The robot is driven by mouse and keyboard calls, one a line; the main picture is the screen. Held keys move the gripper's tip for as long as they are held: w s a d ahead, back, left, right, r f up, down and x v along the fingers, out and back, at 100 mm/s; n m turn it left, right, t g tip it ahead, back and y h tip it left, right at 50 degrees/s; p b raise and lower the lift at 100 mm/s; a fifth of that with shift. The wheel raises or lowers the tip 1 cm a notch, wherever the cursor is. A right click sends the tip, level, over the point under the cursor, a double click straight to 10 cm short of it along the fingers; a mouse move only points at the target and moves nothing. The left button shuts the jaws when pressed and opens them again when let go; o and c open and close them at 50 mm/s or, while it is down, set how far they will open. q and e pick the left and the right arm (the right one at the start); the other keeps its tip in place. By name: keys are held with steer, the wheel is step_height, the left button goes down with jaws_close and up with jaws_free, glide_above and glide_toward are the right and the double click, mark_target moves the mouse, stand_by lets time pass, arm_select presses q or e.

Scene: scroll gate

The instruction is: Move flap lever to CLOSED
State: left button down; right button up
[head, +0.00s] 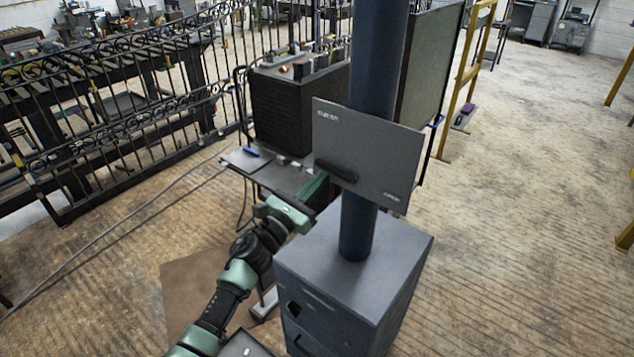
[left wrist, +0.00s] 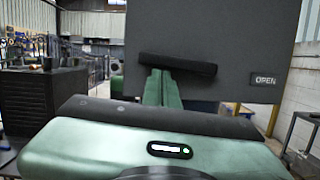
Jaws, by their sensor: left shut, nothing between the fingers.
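A grey panel (head: 385,150) is fixed on a dark blue post. Its black flap lever (head: 338,172) lies nearly level, low on the left half of the panel. Small lettering sits at the panel's upper left and lower right; the left wrist view shows the lower-right label (left wrist: 265,80) as OPEN. In that view the lever (left wrist: 185,65) spans across, just above my fingertips. My left gripper (head: 322,182) is shut and empty, its green fingers (left wrist: 160,75) pointing at the lever from below. I cannot tell whether they touch it. My right gripper is not in view.
The blue post (head: 358,230) rises from a grey-blue cabinet (head: 350,265) right of my left arm. A small table (head: 265,175) and a dark ribbed box (head: 295,105) stand behind the gripper. A black iron fence (head: 110,130) is at left. Floor at right is open.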

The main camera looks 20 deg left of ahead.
arm_select(q)
steer(key=shift+w, duration=0.1)
stand_by(0.3)
steer(key=shift+r+m+b, duration=0.2)
steer(key=shift+m+b, duration=0.15)
steer(key=shift+m, duration=0.15)
